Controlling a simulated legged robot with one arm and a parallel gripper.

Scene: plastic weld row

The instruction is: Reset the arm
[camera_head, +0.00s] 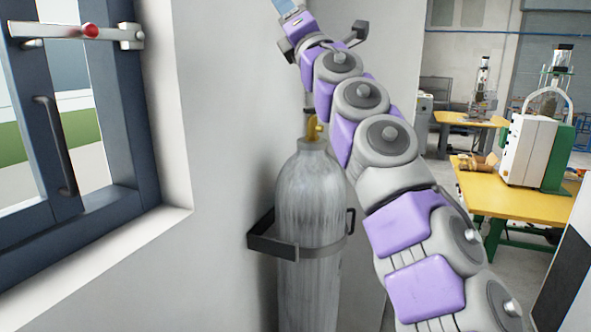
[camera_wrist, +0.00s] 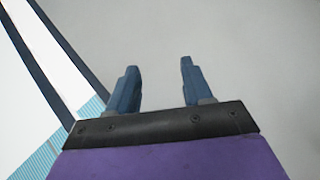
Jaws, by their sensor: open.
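My gripper (camera_wrist: 158,82) shows in the wrist view with its two blue fingers apart and nothing between them. Beyond the fingers there is only a plain pale grey surface. In the head view my purple and grey arm reaches up from the lower right to the top middle. A small blue part at the arm's end (camera_head: 288,8) shows at the top edge; the fingertips are out of that view.
A grey gas cylinder (camera_head: 310,205) with a brass valve stands in a dark wall bracket (camera_head: 272,245) close behind my arm. A dark-framed window (camera_head: 115,110) with a latch bar (camera_head: 75,30) is at left. A yellow table (camera_head: 520,205) holds a white-and-green machine (camera_head: 530,150) at right.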

